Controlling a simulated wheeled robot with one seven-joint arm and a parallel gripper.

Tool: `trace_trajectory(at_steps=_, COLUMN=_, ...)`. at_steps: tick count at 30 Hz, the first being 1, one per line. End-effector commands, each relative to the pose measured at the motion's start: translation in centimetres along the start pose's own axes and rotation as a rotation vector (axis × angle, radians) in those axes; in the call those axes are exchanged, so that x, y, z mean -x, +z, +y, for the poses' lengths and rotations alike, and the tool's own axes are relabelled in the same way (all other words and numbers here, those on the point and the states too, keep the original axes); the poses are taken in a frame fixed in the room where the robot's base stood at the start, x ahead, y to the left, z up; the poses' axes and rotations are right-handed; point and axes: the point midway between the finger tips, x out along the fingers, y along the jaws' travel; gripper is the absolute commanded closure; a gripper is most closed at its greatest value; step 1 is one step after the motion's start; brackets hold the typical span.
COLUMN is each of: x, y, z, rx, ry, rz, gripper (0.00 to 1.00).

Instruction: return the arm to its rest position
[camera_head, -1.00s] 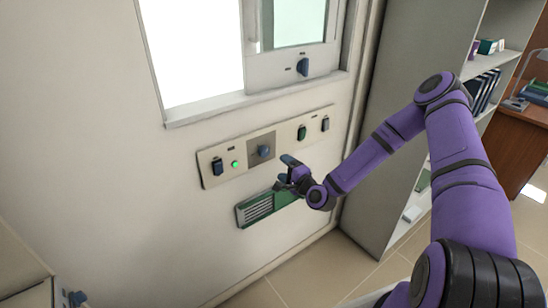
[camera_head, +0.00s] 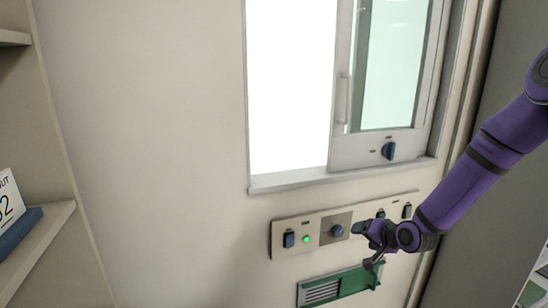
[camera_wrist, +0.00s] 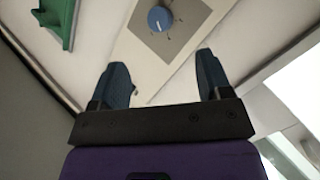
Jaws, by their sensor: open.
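My purple arm (camera_head: 470,175) reaches in from the right in the head view. My gripper (camera_head: 368,238) is in front of the right part of the control panel (camera_head: 272,242), near the blue round knob (camera_head: 337,230). In the wrist view my gripper (camera_wrist: 163,80) shows two dark blue fingers spread wide apart with nothing between them. The knob (camera_wrist: 160,18) is beyond the fingertips and apart from them. The arm hides part of the panel's right side in the head view.
A sliding glass door (camera_head: 390,75) stands right of a bright opening (camera_head: 290,85), above the panel. A green-framed vent (camera_head: 322,291) is below. A shelf (camera_head: 35,240) with a calendar (camera_head: 8,200) stands at left.

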Motion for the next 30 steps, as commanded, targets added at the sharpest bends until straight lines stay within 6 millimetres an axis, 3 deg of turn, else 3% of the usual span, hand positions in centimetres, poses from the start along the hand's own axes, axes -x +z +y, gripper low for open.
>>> trace_trajectory(at_steps=11, x=8.0, y=-2.8, z=-3.5, rx=0.274, ry=0.25, rz=-0.059, gripper=0.29)
trace_trajectory(at_steps=18, x=14.3, y=-3.8, z=-6.0, rx=0.388, ry=0.386, rz=-0.086, gripper=0.29)
trace_trajectory(at_steps=30, x=25.9, y=-2.8, z=-10.0, rx=0.485, ry=0.54, rz=-0.138, gripper=0.29)
